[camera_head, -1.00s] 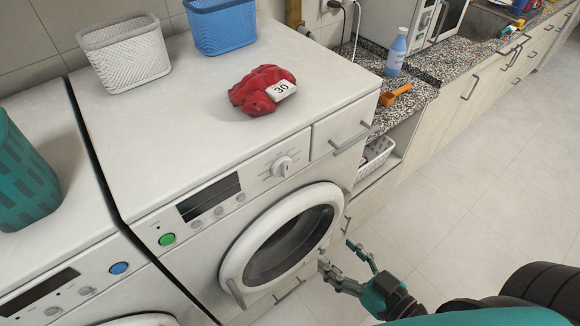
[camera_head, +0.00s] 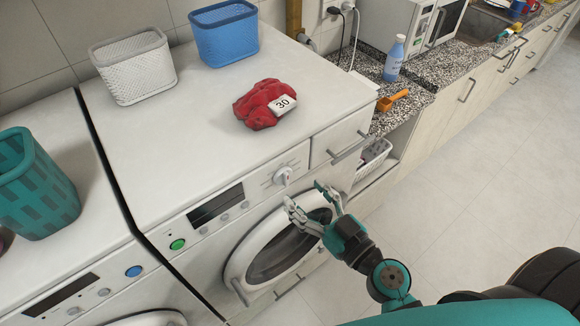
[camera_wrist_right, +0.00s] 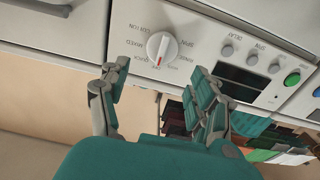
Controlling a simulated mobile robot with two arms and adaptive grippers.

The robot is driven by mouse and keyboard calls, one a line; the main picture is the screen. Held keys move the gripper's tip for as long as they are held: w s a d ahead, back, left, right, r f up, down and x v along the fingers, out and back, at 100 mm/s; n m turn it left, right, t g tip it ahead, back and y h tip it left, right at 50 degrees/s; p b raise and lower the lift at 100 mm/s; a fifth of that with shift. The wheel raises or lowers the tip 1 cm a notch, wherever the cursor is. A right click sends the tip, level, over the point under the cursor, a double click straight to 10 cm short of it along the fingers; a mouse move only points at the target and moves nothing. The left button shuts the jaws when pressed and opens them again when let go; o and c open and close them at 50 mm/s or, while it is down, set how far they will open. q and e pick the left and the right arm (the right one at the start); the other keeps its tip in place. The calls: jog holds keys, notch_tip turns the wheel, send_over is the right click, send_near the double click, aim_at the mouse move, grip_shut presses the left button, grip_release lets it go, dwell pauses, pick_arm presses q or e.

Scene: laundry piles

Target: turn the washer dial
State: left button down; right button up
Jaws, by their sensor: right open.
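The washer dial (camera_head: 283,176) is a round white knob with a red mark on the front panel of the washer (camera_head: 200,130). In the right wrist view the dial (camera_wrist_right: 161,46) stands beyond my fingertips, between them, with printed labels around it. My right gripper (camera_head: 308,193) is open and empty, in front of the panel, just below and to the right of the dial in the head view. Its fingers (camera_wrist_right: 157,82) are spread and appear apart from the dial. My left gripper is not in view.
The round washer door (camera_head: 282,250) is closed below the panel, partly behind my right gripper. A red cloth (camera_head: 258,112) tagged 30, a white basket (camera_head: 133,68) and a blue basket (camera_head: 224,34) sit on top. A drawer handle (camera_head: 352,146) juts out right of the dial.

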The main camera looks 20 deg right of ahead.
aim_at(288, 178)
jog(key=p+x, duration=0.2)
jog(key=x, duration=0.2)
jog(key=shift+w+r, duration=0.15)
jog(key=shift+w, duration=0.2)
jog(key=shift+w+a+f, duration=0.2)
jog(key=shift+w+a, duration=0.1)
jog(key=shift+w, duration=0.3)
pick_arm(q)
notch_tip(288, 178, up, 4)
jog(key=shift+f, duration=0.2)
pick_arm(e)
jog(key=shift+c, duration=0.4)
jog(key=c, duration=1)
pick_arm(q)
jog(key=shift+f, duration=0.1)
pick_arm(e)
jog(key=shift+c, duration=0.2)
